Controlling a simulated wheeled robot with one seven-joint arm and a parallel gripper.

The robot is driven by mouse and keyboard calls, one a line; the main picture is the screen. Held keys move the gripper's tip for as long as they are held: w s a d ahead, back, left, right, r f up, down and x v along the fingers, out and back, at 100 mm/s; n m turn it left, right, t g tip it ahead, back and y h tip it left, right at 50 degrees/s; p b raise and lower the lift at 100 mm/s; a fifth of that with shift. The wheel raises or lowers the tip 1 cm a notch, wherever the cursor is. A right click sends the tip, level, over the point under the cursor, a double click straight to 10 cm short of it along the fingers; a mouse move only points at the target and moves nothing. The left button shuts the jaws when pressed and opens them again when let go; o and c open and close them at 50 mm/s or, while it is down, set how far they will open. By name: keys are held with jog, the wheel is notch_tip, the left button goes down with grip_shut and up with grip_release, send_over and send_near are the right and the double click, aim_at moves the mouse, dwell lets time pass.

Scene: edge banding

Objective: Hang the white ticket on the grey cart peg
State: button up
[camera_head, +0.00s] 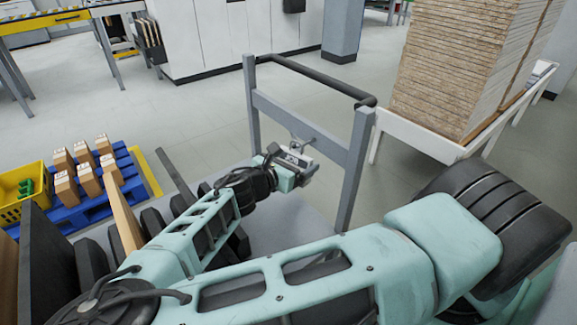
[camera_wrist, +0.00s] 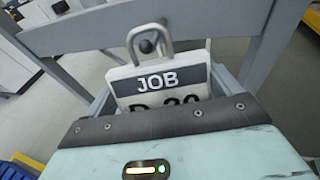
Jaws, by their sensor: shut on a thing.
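The white ticket (camera_wrist: 160,82) has a grey band reading "JOB" and a metal loop on top. My gripper (camera_wrist: 165,120) is shut on its lower part, hiding the rest of its text. The dark round cart peg (camera_wrist: 147,46) shows inside the loop's outline, in front of the grey crossbar. I cannot tell whether the loop is around the peg or only in front of it. In the head view my gripper (camera_head: 298,174) holds the ticket (camera_head: 294,158) upright at the cart's crossbar, with the loop near the bar.
The grey cart frame (camera_head: 360,160) has two uprights and a dark handle (camera_head: 315,80). Dark and wooden boards stand at the left. A blue pallet (camera_head: 130,185) with small boxes and a yellow bin (camera_head: 22,190) lie beyond. A white table (camera_head: 420,145) carries stacked boards at the right.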

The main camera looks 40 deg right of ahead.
jog(key=shift+d+f, duration=0.25)
jog(key=shift+d, duration=0.45)
jog(key=shift+d+f, duration=0.2)
jog(key=shift+d, duration=0.45)
jog(key=shift+f, duration=0.1)
